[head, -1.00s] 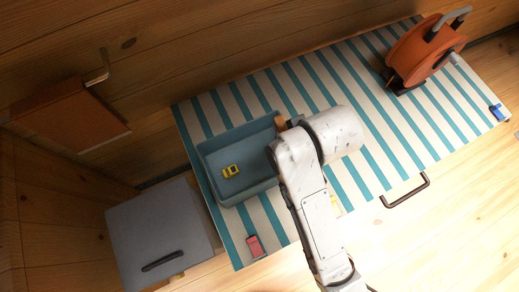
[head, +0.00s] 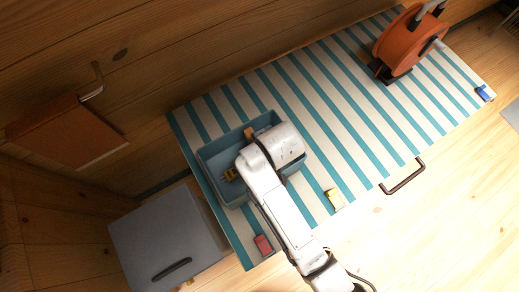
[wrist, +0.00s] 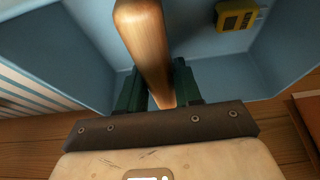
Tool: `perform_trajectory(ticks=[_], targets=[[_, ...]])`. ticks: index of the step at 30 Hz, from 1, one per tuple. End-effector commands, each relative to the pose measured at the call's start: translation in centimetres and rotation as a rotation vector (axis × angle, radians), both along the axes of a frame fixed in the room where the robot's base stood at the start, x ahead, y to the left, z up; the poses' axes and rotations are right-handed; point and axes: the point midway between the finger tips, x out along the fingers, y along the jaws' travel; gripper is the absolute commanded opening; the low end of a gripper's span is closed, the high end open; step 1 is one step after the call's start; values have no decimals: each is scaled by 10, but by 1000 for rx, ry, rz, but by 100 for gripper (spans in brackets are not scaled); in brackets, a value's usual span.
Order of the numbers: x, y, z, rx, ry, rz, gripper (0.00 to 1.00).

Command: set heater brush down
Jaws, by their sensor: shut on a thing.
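The heater brush shows as a wooden handle (wrist: 146,45) in the wrist view. My gripper (wrist: 158,88) is shut on it, with a dark green finger on each side. In the head view a small brown wooden end (head: 249,133) shows beside my white wrist, above the blue-grey tray (head: 209,152). My arm hides the gripper and most of the brush there. The tray's pale blue walls and floor (wrist: 90,25) surround the handle in the wrist view. I cannot tell whether the brush touches the tray.
A yellow toy (head: 230,174) lies in the tray. A red toy car (head: 263,244), a pale yellow block (head: 334,198) and a small blue item (head: 484,93) lie on the striped top (head: 330,110). An orange reel (head: 405,48) stands far right. The middle of the top is clear.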

Motion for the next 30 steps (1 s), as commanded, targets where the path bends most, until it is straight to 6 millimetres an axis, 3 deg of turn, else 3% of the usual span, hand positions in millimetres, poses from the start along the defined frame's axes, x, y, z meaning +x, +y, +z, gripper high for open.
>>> perform_trajectory(ticks=[13,26,27,30], targets=[[0,-1,-46,-1,1,-1,2],[0,0,-52,0,-1,-1,2],[0,0,-51,1,-1,-1,38],[0,0,-51,1,-1,-1,47]])
